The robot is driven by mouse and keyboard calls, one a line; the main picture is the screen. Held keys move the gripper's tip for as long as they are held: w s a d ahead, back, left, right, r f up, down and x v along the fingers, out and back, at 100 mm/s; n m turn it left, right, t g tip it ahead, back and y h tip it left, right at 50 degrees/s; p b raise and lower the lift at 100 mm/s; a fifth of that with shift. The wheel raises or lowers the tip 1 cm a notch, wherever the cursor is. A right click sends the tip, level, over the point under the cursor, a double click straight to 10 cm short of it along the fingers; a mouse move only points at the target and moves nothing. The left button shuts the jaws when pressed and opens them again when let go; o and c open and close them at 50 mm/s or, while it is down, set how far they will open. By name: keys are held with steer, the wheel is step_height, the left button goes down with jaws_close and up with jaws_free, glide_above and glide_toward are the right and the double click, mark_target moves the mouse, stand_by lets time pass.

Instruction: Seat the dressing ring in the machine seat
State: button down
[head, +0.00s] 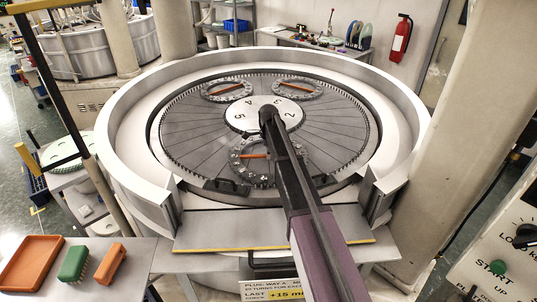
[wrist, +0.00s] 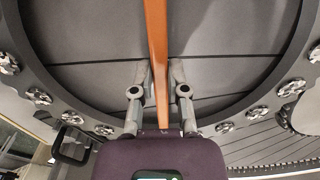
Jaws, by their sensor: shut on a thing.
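The dressing ring, a grey ring with star-shaped knobs on its rim (wrist: 38,97) and an orange bar across it (wrist: 156,35), fills much of the wrist view. My gripper (wrist: 161,80) is shut on the orange bar, one finger on each side. In the head view this ring (head: 237,163) is at the front of the grooved round plate (head: 190,135), partly behind my arm. My gripper is hidden there. I cannot tell whether the ring touches the plate or hangs just above it, nor make out its seat clearly.
Two similar rings with orange bars lie at the back left (head: 227,89) and back right (head: 294,88) of the plate. A numbered disc (head: 240,118) is at its centre. A high pale wall (head: 120,135) surrounds the plate, with a gap at the front. A pillar (head: 455,120) stands right.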

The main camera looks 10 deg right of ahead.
steer(key=shift+f, duration=0.3)
steer(key=c, duration=0.6)
jaws_free()
steer(key=shift+c, duration=0.2)
steer(key=shift+r, duration=0.25)
step_height(320, 180, up, 12)
steer(key=p, duration=1.1)
steer(key=shift+f+p, duration=0.15)
steer(key=shift+p, duration=0.2)
steer(key=shift+s, duration=0.1)
